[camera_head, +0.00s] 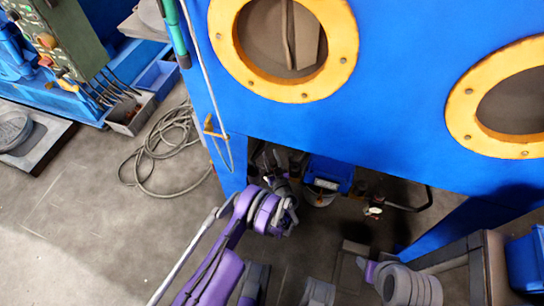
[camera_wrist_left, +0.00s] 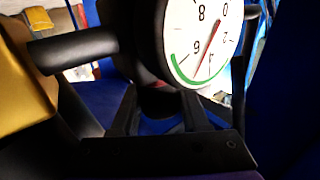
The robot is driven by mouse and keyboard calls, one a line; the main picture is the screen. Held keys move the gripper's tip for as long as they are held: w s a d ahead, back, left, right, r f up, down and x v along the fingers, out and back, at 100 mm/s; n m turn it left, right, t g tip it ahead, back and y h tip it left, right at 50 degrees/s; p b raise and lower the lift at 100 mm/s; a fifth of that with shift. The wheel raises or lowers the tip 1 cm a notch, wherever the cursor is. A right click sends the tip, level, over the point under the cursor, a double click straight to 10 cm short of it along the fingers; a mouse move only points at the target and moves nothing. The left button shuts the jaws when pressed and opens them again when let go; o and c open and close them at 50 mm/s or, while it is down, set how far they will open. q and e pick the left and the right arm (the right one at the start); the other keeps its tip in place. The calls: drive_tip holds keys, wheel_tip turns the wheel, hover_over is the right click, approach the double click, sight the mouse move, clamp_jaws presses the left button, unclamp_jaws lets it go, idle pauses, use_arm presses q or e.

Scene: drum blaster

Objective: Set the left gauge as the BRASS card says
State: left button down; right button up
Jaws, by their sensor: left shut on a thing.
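The gauge (camera_wrist_left: 190,30) fills the upper middle of the left wrist view, with a white dial, black numerals, a green arc and a dark casing. The dial is turned and partly cut off at the top. Its red needle slants across, its thin lower end between the 6 and what looks like the 4. My left gripper (camera_wrist_left: 160,108) is just below the gauge, its dark fingers shut on a small dark part, probably a knob. In the head view my left gripper (camera_head: 277,163) reaches under the blue cabinet, in shadow. No BRASS card is readable.
The blue cabinet (camera_head: 350,110) with yellow-ringed ports overhangs my left gripper. A blue box (camera_head: 330,172) and a dark hose (camera_head: 408,208) are just right of it. A coiled cable (camera_head: 160,150) lies on the floor to the left. Bare floor (camera_head: 80,220) is free at lower left.

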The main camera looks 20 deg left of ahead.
use_arm(q)
drive_tip(key=shift+s+a+n+g+y, duration=0.1)
drive_tip(key=shift+a+n+g+y, duration=0.05)
drive_tip(key=shift+n+g+y, duration=0.65)
drive_tip(key=shift+c, duration=2)
unclamp_jaws()
drive_tip(key=p+v, duration=0.1)
drive_tip(key=v, duration=0.9)
drive_tip(key=shift+s+d+p, duration=0.3)
drive_tip(key=shift+p, duration=0.1)
